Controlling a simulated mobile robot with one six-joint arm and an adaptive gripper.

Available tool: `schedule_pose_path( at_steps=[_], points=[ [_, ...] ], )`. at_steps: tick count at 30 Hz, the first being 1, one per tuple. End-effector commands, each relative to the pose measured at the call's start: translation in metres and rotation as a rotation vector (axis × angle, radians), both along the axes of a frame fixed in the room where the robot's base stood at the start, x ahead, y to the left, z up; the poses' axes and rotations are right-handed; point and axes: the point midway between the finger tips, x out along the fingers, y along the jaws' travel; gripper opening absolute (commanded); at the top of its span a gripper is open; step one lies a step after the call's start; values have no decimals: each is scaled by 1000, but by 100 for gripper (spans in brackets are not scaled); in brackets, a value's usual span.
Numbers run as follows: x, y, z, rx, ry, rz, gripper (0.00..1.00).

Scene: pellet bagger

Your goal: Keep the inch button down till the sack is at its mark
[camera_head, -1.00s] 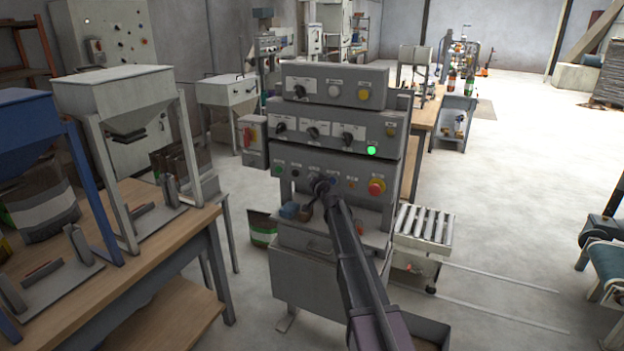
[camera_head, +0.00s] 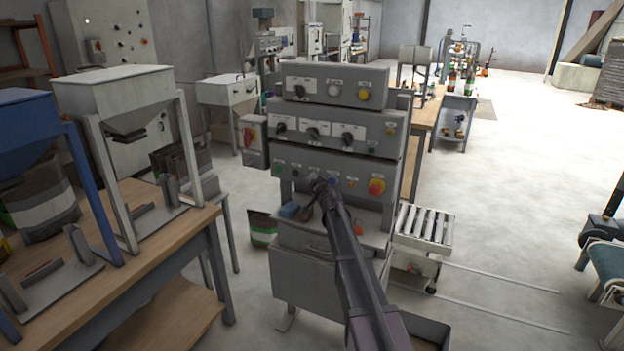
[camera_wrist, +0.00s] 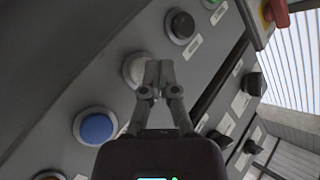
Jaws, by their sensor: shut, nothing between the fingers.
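The grey control panel (camera_head: 335,175) carries a row of buttons. My gripper (camera_head: 323,187) is shut at this row. In the wrist view my fingertips (camera_wrist: 159,75) are together and empty, overlapping the right edge of a pale round button (camera_wrist: 131,70). I cannot tell whether they touch or press it. A blue button (camera_wrist: 97,127) is at lower left and a dark grey button (camera_wrist: 181,26) above. The labels are too small to read, so I cannot tell which button is the inch button. A green-and-white sack (camera_head: 262,228) stands left of the machine; no mark on it is readable.
A roller conveyor (camera_head: 424,228) stands at right. The right floor is mostly clear.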

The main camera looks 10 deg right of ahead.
Motion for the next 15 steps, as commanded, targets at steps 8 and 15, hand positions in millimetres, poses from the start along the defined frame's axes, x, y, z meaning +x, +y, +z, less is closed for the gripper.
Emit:
schedule_pose_path(
  at_steps=[8,15],
  points=[
    [0,0,0,0,0,0,0],
    [-6,4,0,0,0,1,0]
  ],
)
